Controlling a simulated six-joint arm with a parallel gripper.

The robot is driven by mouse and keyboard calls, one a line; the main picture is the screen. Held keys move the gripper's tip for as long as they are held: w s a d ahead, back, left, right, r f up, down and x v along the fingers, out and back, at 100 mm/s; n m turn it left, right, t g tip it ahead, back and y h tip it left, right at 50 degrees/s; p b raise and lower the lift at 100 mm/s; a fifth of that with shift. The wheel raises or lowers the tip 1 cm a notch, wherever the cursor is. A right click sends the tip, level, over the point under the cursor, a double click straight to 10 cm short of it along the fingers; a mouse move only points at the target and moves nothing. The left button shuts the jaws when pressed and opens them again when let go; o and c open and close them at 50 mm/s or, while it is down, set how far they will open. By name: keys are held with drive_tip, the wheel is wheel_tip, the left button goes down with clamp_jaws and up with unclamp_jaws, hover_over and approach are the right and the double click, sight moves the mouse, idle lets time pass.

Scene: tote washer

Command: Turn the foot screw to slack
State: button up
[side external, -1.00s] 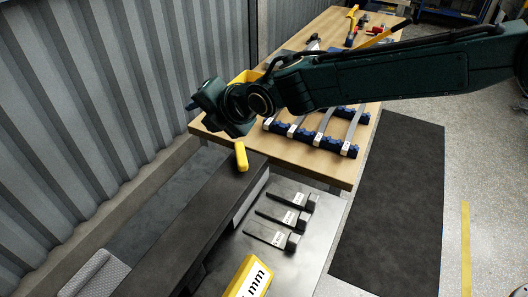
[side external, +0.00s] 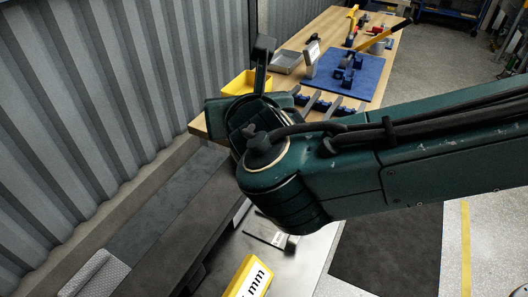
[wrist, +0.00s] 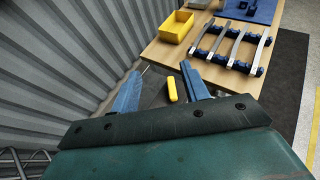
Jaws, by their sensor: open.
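A yellow bar-shaped piece (wrist: 172,90) shows in the wrist view on a dark surface below the bench edge. It may be the foot screw's handle, but I cannot tell; no screw thread or slack mark is readable. My gripper (wrist: 161,67) is open, its two blue fingers spread apart. The yellow piece appears between the fingers in the picture, nearer the right one, with no visible contact; the distance beyond the fingertips is unclear. In the side external view my arm hides the yellow piece and the fingers.
A wooden bench (wrist: 160,52) holds a yellow bin (wrist: 177,27), a rack of metal strips on blue holders (wrist: 230,46) and a blue mat (side external: 372,80). A corrugated wall (side external: 100,110) stands close on the left. A yellow block marked "mm" (side external: 246,280) is in the foreground.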

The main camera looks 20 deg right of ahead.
wheel_tip(320, 180, down, 18)
idle(0.3)
drive_tip(key=shift+x, duration=6.9)
drive_tip(key=c, duration=1)
